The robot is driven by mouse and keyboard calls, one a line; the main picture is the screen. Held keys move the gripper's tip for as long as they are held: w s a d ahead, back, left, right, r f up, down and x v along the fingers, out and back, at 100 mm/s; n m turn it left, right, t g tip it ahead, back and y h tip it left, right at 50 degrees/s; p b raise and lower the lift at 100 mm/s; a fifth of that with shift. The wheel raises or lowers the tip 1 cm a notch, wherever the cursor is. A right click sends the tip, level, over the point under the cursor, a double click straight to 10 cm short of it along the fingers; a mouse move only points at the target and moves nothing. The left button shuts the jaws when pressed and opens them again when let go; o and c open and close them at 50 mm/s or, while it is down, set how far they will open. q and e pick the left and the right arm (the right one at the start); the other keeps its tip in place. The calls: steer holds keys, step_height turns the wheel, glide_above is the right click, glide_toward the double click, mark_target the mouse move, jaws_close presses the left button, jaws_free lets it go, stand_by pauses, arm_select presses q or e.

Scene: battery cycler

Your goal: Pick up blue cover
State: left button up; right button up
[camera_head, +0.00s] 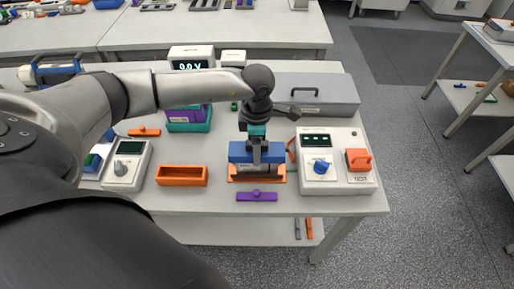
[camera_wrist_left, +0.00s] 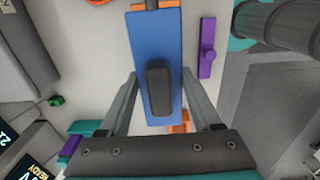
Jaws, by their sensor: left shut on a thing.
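The blue cover (camera_head: 239,149) is a flat blue block at the front middle of the bench, directly over an orange tray (camera_head: 278,180). My left gripper (camera_head: 257,150) points down at it and is shut on it. In the left wrist view the cover (camera_wrist_left: 151,40) is a long blue plate with a dark raised grip (camera_wrist_left: 158,90) on top, and my left gripper's fingers (camera_wrist_left: 158,100) stand on either side. Whether the cover touches the tray is hard to tell. My right gripper is not in view.
An empty orange bin (camera_head: 182,176) stands to the left. A white device with a blue knob (camera_head: 321,167) and an orange handle (camera_head: 358,158) stands close on the right. A purple bar (camera_head: 257,196) lies in front. A grey case (camera_head: 318,92) is behind.

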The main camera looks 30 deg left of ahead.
arm_select(q)
steer(key=shift+c, duration=0.5)
steer(key=shift+r, duration=0.1)
